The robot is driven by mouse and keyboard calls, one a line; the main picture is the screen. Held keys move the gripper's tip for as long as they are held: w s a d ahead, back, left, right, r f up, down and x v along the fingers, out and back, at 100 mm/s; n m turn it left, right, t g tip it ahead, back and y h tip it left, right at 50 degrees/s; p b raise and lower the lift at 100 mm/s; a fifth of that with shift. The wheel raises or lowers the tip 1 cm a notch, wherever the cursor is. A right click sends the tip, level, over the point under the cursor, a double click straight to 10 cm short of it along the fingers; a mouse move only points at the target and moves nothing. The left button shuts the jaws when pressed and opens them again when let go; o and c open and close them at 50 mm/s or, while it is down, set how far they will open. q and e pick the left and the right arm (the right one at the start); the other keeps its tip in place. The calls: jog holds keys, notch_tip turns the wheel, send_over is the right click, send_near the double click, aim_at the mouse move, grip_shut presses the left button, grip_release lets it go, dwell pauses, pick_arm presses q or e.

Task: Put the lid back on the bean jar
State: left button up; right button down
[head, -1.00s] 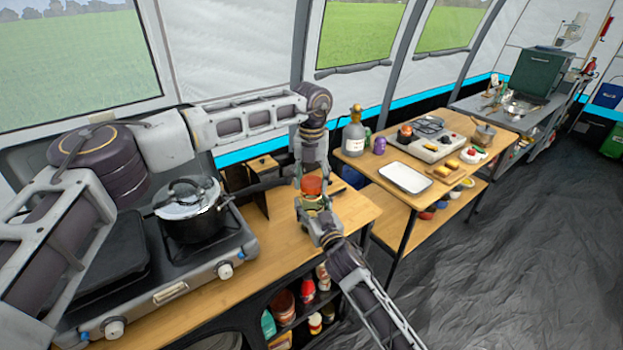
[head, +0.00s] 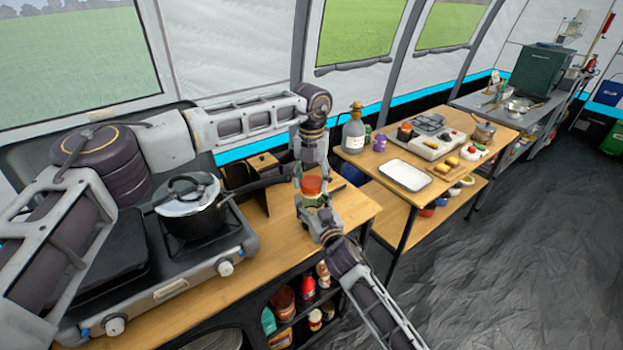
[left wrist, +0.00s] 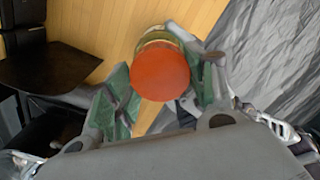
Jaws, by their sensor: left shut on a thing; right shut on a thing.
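The bean jar (head: 313,200) stands near the right end of the wooden counter, upright and partly covered by my grippers. Its orange-red lid (head: 312,185) is directly above the jar's mouth; I cannot tell whether it is fully seated. My left gripper (head: 308,180) comes down from above and is shut on the lid. In the left wrist view, the lid (left wrist: 160,72) sits between the green finger pads, with part of the jar (left wrist: 158,38) behind it. My right gripper (head: 318,210) reaches in from the lower right and is shut on the jar.
A lidded pot (head: 190,208) stands on the gas stove (head: 195,265) to the left, its handle pointing toward the jar. A dark wooden holder (head: 250,185) stands behind. A second table with a white tray (head: 404,175) is at right. Bare counter (head: 270,240) lies in front.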

pick_arm(q)
jog(key=m, duration=1.6)
jog(key=shift+m, duration=0.4)
jog(key=m, duration=1)
jog(key=shift+w, duration=0.1)
jog(key=m, duration=1.4)
jog(key=shift+m, duration=0.4)
